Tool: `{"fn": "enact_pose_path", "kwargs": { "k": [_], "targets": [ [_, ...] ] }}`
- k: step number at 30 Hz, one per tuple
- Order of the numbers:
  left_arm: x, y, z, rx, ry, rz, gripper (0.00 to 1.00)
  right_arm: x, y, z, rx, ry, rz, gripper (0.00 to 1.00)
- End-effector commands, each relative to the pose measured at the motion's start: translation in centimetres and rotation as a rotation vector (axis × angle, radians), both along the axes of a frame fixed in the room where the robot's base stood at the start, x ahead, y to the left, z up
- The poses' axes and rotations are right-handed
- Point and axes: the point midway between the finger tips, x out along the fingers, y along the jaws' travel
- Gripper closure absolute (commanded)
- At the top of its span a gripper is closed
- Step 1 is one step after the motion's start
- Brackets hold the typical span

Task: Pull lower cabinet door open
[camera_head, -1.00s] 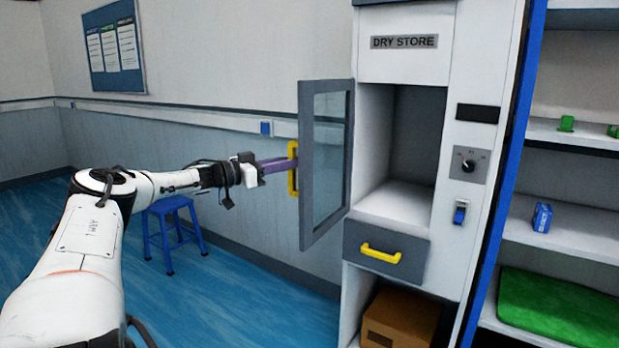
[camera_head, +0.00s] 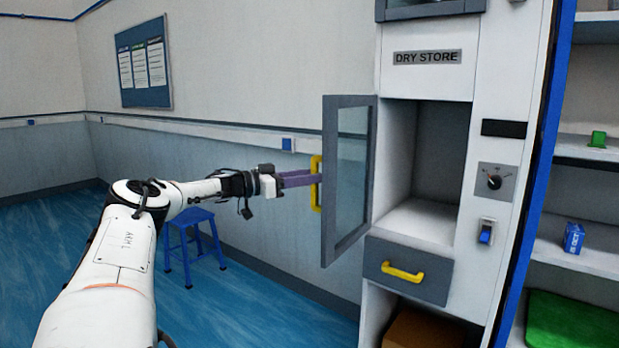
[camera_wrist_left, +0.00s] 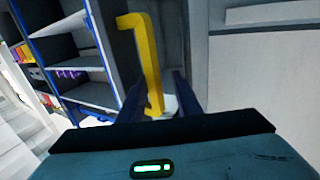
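The lower cabinet door (camera_head: 350,182), a grey-framed glass panel, stands swung wide open to the left of the "DRY STORE" cabinet (camera_head: 428,22). Its yellow handle (camera_head: 316,184) is on the panel's outer side and also shows in the left wrist view (camera_wrist_left: 148,62). My left gripper (camera_head: 314,180) has its purple fingers at the handle. In the wrist view, the handle's lower part lies between the two fingers, nearer the left one, with a gap on the right. The fingers look apart, not closed on it. My right gripper is not in view.
A grey drawer (camera_head: 380,259) with a yellow handle is below the open compartment (camera_head: 440,150). A blue stool (camera_head: 192,219) stands behind my left arm. Blue floor is clear at the left.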

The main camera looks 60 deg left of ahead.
Motion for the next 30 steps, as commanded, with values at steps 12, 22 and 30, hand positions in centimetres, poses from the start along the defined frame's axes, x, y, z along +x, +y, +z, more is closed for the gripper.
{"fn": "enact_pose_path", "kwargs": {
  "k": [12,22,30],
  "targets": [
    [-1.1,0.1,0.6,-0.001,-0.001,0.0,0.69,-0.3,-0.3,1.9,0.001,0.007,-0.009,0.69],
    [-2.9,0.0,0.3,0.001,0.004,-0.004,0.69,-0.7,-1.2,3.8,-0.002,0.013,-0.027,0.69],
    [-6.4,0.3,0.0,0.0,0.004,-0.003,0.69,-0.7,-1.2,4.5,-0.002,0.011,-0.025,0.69]
  ]
}}
